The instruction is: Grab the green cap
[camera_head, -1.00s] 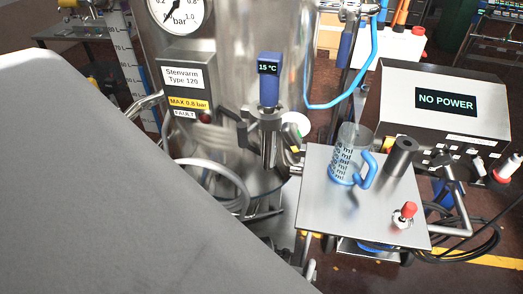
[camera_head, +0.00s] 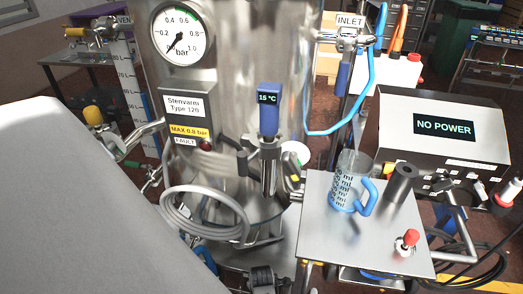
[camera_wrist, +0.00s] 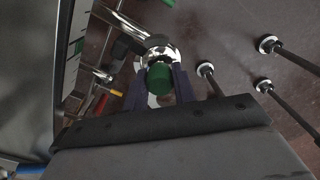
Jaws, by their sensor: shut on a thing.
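The green cap (camera_wrist: 159,78) shows in the middle of the wrist view, below a round silver fitting (camera_wrist: 160,47). It touches or sits very close to that fitting; I cannot tell whether it is attached. My gripper (camera_wrist: 158,84) has one dark finger on each side of the cap and is shut on it. Parts of the cap's sides are hidden by the fingers. I cannot make out the cap or the gripper in the head view.
A steel vessel with a pressure gauge (camera_head: 179,34) stands at the centre of the head view. A steel table (camera_head: 340,238) beside it holds a measuring jug (camera_head: 350,180). A control box (camera_head: 440,135) reads "NO POWER". Dark rods with round silver ends (camera_wrist: 268,44) lie right of my gripper.

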